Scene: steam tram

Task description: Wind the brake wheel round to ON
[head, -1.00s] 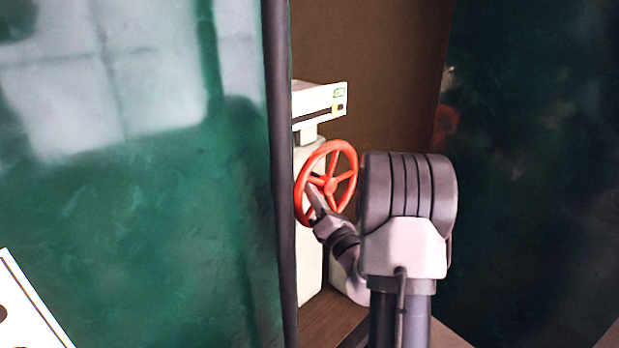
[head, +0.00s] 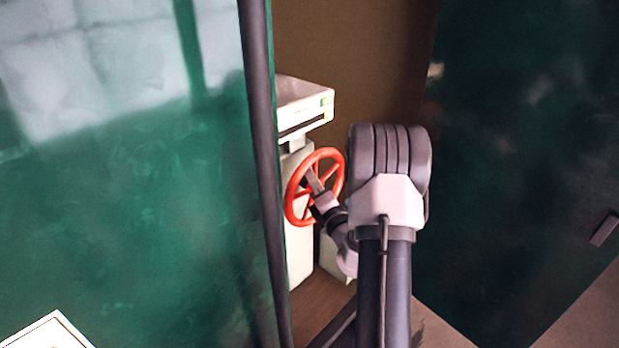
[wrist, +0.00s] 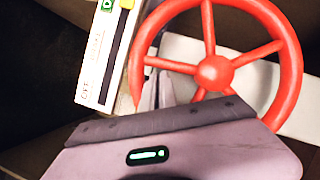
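The red brake wheel (head: 340,181) with several spokes stands on a pale pedestal (head: 300,257). It also shows large in the wrist view (wrist: 287,50). Above it is a white indicator box (head: 305,92). In the wrist view the indicator face (wrist: 91,88) has OFF at its lower end and a green label at its upper end, with a yellow marker (wrist: 126,4) beside the green. My gripper (head: 309,179) reaches in at the left part of the wheel. Its fingers (wrist: 158,93) look closed together, inside the rim between spokes. The gripper body hides the wheel's lower part.
A green panel (head: 120,200) with a dark upright post (head: 262,140) stands close on the left. A dark green panel (head: 520,150) is on the right. A brown wall (head: 350,60) is behind the wheel. My arm fills much of the gap between the panels.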

